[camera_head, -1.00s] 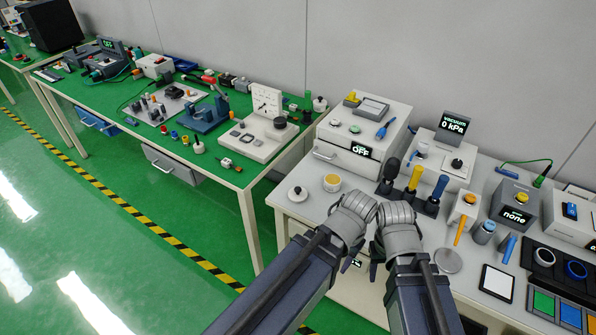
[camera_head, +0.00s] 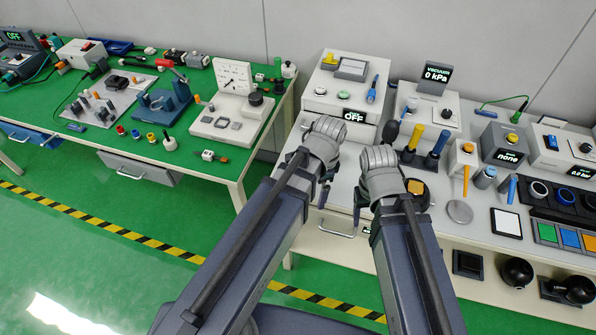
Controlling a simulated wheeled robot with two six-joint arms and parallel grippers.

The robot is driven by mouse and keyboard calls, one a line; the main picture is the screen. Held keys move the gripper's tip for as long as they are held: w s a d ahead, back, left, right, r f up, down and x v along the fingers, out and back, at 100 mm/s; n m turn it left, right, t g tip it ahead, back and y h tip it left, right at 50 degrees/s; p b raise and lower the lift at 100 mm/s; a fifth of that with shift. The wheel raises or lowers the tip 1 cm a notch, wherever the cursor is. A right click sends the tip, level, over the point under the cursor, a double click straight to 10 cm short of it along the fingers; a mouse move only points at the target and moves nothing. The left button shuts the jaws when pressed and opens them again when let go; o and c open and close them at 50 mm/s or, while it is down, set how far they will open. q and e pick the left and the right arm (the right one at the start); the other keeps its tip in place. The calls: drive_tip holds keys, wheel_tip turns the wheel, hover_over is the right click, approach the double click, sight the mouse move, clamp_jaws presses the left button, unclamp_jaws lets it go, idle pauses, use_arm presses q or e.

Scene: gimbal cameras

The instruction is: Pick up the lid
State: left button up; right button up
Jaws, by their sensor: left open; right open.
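I cannot make out the lid now. The spot at the left of the white table where a pale round lid with a dark knob showed before is behind my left wrist. The yellow-topped jar beside it is hidden too. My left gripper (camera_head: 323,192) is over the left part of this table; only a dark finger part shows below the grey wrist. My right gripper (camera_head: 360,204) is to its right, in front of the upright tools, its fingers mostly hidden. I see nothing held in either gripper.
A white unit reading OFF (camera_head: 340,88) stands behind the grippers. Upright tools (camera_head: 414,143) and a yellow-centred dark round piece (camera_head: 416,187) are near my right wrist. A grey disc (camera_head: 460,212) lies farther right. The green bench (camera_head: 233,163) is at left.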

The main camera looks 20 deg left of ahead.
use_arm(q)
drive_tip(key=w+a+m, duration=0.2)
drive_tip(key=m, duration=0.2)
drive_tip(key=w+a+r+m+p, duration=0.1)
drive_tip(key=w+a+m, duration=0.1)
drive_tip(key=w+m, duration=0.1)
drive_tip(key=w+a+m, duration=0.2)
drive_tip(key=w+m, duration=0.1)
drive_tip(key=m, duration=0.2)
drive_tip(key=shift+a+r+m+h, duration=0.3)
drive_tip(key=shift+r+m, duration=0.05)
drive_tip(key=shift+m, duration=0.05)
drive_tip(key=shift+w+a+r+m+p, duration=0.1)
drive_tip(key=shift+w+a+m+p, duration=0.1)
drive_tip(key=shift+a+m, duration=0.25)
drive_tip(key=shift+w+a+m+p, duration=0.15)
drive_tip(key=shift+w+a+m, duration=0.05)
drive_tip(key=shift+m, duration=0.45)
wheel_tip(320, 180, down, 8)
drive_tip(key=b, duration=0.8)
drive_tip(key=shift+r, duration=0.1)
drive_tip(key=c, duration=1.1)
drive_tip(key=shift+r, duration=0.1)
